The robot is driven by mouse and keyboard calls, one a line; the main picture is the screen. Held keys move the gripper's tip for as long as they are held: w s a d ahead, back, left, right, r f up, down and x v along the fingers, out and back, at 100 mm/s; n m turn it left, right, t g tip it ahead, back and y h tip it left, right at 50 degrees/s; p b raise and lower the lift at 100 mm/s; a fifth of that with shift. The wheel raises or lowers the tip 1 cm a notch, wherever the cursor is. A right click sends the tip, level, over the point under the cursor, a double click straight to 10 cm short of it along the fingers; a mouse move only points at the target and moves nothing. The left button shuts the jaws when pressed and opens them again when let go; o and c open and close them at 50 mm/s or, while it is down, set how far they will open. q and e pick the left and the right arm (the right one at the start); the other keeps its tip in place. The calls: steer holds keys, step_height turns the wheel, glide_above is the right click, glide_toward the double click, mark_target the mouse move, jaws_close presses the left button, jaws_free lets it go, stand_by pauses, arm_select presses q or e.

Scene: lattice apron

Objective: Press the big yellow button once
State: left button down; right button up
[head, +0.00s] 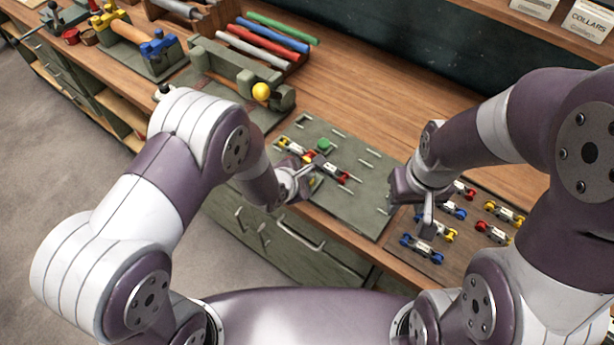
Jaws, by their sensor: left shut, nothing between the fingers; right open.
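A small patch of yellow (313,181) shows on the green board (345,205), right beside my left gripper (308,170); it may be the yellow button, mostly hidden by the hand. My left gripper is shut and empty, low over the board's left part. I cannot tell whether it touches anything. A round green button (323,144) sits behind it on the board. A yellow ball knob (261,92) is on a green fixture further back. My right gripper (428,222) is open and empty, pointing down over the brown tray's left side.
A jointed part with red, yellow and white pieces (333,171) lies on the board near my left gripper. The brown tray (440,272) at right holds several small coloured parts. Coloured rods (272,38) lie at the back. Bare wooden bench (350,92) lies behind the board.

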arm_select(q)
steer(key=shift+f+b, duration=0.3)
steer(key=shift+f, duration=0.15)
steer(key=shift+r, duration=0.15)
stand_by(0.4)
steer(key=shift+r+p, duration=1.2)
steer(key=shift+p, duration=0.05)
step_height(320, 180, up, 5)
steer(key=p, duration=0.4)
